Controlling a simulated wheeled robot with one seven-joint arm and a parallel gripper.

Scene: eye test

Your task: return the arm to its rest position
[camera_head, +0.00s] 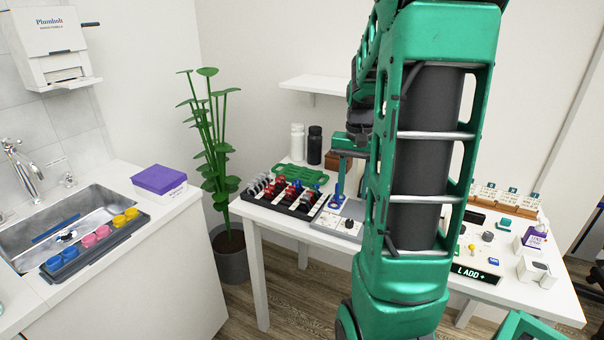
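My green arm fills the middle of the view, with a large upright link in front of the white table (282,222). Behind its left edge, a dark part of the arm runs down to my gripper (343,165), small and partly hidden, above the table's left half. A narrow blue piece with a ring-like lower end (336,203) shows just below it. I cannot tell whether my gripper holds it, or whether the fingers are open or shut.
A black rack (285,199) with red pieces, a grey control box (337,224) and two bottles (306,144) stand near the gripper. Small boxes and a display (475,273) stand at right. A plant (216,150) and a sink counter (160,270) are left.

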